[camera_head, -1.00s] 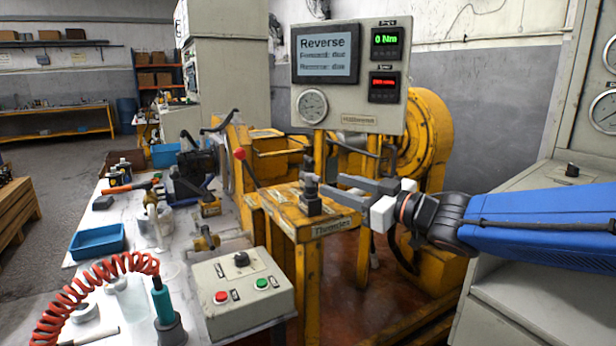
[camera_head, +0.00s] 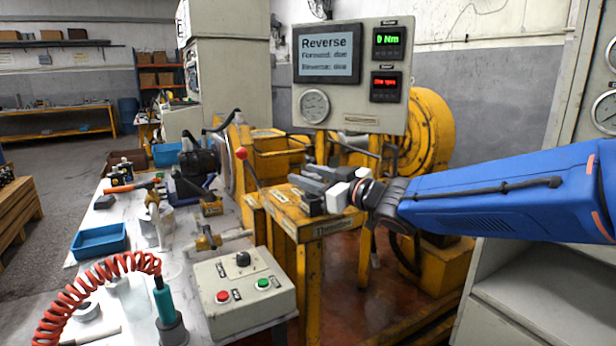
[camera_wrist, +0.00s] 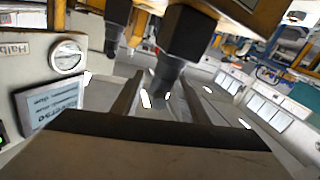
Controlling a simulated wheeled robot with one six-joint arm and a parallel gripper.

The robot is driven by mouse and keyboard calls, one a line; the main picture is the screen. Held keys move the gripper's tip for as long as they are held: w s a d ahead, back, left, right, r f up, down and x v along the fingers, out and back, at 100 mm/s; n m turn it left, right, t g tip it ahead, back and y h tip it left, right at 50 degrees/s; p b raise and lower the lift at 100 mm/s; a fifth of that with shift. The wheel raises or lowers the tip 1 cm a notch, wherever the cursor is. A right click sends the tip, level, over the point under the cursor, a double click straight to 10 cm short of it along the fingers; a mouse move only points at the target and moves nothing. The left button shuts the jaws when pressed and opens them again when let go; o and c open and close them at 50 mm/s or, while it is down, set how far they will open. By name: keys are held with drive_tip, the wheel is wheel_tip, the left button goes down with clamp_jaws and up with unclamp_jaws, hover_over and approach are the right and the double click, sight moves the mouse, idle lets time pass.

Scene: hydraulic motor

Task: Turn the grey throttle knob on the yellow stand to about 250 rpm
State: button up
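The yellow stand (camera_head: 297,229) with its throttle label stands in the middle of the head view. On its top is the dark grey base of the throttle knob (camera_head: 312,204); my fingers hide the upper knob there. My gripper (camera_head: 300,177) is over the stand top, coming from the right, with its two grey fingers apart. In the wrist view the scene is upside down, and the dark knob (camera_wrist: 168,72) hangs between the two open finger bars (camera_wrist: 163,98). I cannot tell whether either finger touches it. The red speed display (camera_head: 385,82) is too blurred to read surely.
A panel (camera_head: 345,118) above the stand shows "Reverse" on its screen (camera_head: 328,54) and 0 Nm in green. A red-tipped lever (camera_head: 241,154) rises left of the stand. A button box (camera_head: 240,292) sits on the bench in front. A second dark post (camera_wrist: 118,25) shows in the wrist view.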

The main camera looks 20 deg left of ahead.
drive_tip(key=shift+c, duration=0.6)
drive_tip(key=c, duration=0.8)
drive_tip(key=shift+c, duration=0.2)
drive_tip(key=shift+w+r+m+t+h, duration=0.1)
drive_tip(key=shift+m+t+h, duration=0.2)
drive_tip(key=shift+m+t, duration=0.3)
drive_tip(key=o, duration=1)
drive_tip(key=shift+c, duration=0.2)
drive_tip(key=shift+d, duration=0.15)
drive_tip(key=v, duration=1.7)
drive_tip(key=shift+s, duration=0.25)
drive_tip(key=shift+d, duration=0.1)
